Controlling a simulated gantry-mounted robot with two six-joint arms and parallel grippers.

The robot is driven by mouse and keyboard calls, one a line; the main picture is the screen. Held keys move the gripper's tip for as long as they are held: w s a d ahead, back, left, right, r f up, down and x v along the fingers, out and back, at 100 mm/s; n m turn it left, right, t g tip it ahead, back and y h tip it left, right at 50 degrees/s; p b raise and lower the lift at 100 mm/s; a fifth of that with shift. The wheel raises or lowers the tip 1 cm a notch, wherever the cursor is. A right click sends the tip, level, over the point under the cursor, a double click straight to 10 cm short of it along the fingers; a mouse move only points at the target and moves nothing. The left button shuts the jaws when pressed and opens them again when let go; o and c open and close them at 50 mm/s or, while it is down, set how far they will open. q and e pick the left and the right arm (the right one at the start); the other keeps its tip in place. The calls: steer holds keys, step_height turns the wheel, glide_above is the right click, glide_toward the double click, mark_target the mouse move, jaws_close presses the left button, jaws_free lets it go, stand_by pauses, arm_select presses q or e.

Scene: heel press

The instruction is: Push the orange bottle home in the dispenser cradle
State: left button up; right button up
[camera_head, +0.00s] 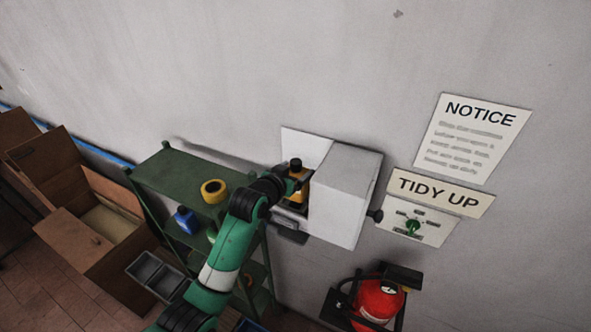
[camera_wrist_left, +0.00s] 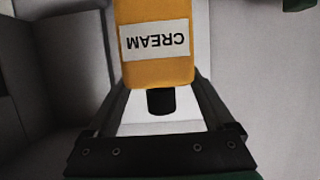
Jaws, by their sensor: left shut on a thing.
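The orange bottle (camera_head: 298,197) has a black cap and stands about upright at the open left side of the white dispenser (camera_head: 342,198) on the wall. In the left wrist view, the bottle (camera_wrist_left: 155,65) fills the top middle, its CREAM label upside down and its black cap towards the gripper's base. My left gripper (camera_head: 300,182) is shut on the bottle; its fingers (camera_wrist_left: 160,88) lie on either side of it. The cradle under the bottle is mostly hidden, so I cannot tell how far in it sits. My right gripper is not in view.
A green shelf (camera_head: 185,172) on the left carries a yellow roll (camera_head: 213,190) and a blue bottle (camera_head: 186,220). Cardboard boxes (camera_head: 95,245) stand further left. A red fire extinguisher (camera_head: 378,300) is below right. A panel with a green knob (camera_head: 412,226) is right of the dispenser.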

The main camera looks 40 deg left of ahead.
arm_select(q)
steer(key=shift+f+b, duration=0.5)
steer(key=shift+f, duration=0.15)
stand_by(0.3)
steer(key=shift+f+b, duration=0.5)
steer(key=shift+f, duration=0.3)
steer(key=shift+f, duration=0.3)
steer(key=shift+f, duration=0.5)
stand_by(3.1)
steer(key=o, duration=1.3)
steer(key=shift+c, duration=0.2)
